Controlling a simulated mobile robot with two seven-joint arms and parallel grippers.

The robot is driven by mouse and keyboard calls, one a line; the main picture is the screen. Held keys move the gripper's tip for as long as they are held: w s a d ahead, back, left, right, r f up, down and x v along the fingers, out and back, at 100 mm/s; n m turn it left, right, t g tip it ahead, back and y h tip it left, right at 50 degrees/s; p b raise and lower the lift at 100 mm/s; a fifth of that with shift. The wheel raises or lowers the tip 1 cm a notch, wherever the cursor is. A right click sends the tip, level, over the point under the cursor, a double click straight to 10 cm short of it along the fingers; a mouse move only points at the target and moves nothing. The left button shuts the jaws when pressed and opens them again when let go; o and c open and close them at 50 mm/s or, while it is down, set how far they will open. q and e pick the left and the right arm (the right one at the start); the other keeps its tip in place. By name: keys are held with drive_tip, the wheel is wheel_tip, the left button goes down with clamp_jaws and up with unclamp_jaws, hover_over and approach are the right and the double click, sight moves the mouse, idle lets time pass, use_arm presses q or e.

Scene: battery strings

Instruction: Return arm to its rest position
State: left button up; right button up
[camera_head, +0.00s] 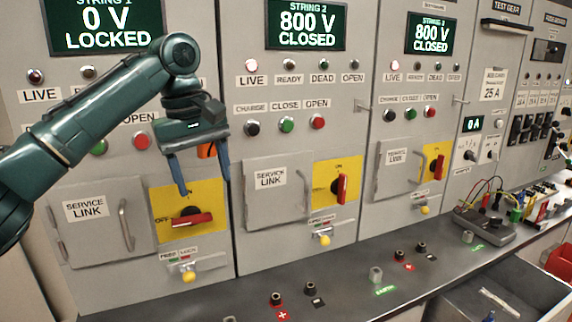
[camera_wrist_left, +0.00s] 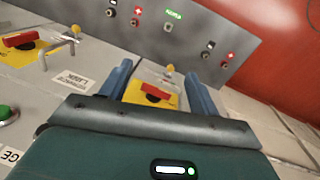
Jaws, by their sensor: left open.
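My left arm comes in from the left in the head view, and its gripper (camera_head: 202,178) hangs in front of the string 1 panel. Its two blue fingers point down and are apart, with nothing between them. They are above the red rotary handle (camera_head: 190,219) on its yellow plate, which lies toward OFF. In the left wrist view the open fingers (camera_wrist_left: 160,84) frame a yellow plate with a red handle (camera_wrist_left: 155,92). I cannot tell whether the fingers touch the panel. The string 1 display (camera_head: 106,24) reads 0 V LOCKED. My right gripper is not in view.
String 2 (camera_head: 305,24) and string 3 (camera_head: 432,34) displays read 800 V CLOSED. Service link doors (camera_head: 100,222) (camera_head: 275,195) are shut, with protruding handles. A dark counter (camera_head: 350,270) with terminals runs below. A meter with leads (camera_head: 484,226) and an open drawer (camera_head: 510,290) are at right.

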use_arm(q)
drive_tip(key=s+d+f+m+h, duration=0.1)
drive_tip(key=s+d+f+m, duration=0.25)
drive_tip(key=f, duration=0.75)
drive_tip(key=s+d+f+m+h, duration=0.15)
drive_tip(key=s+f, duration=0.35)
drive_tip(key=f, duration=0.5)
drive_tip(key=s+d+f+m, duration=0.3)
drive_tip(key=s+d+f, duration=0.15)
drive_tip(key=f, duration=0.65)
drive_tip(key=s+a+f+t+y, duration=0.1)
drive_tip(key=s+a+f+y, duration=0.15)
drive_tip(key=s+a, duration=0.65)
drive_tip(key=s+a+f+t+y, duration=0.15)
drive_tip(key=s+a+f, duration=0.25)
drive_tip(key=s+a, duration=0.5)
drive_tip(key=w+d+f+m+t+h, duration=0.1)
drive_tip(key=w+d+f+t+h, duration=0.2)
drive_tip(key=d+f+t, duration=0.3)
drive_tip(key=shift+w+d+f, duration=0.4)
drive_tip(key=shift+d+f, duration=0.1)
drive_tip(key=shift+f, duration=1.7)
drive_tip(key=shift+t, duration=0.25)
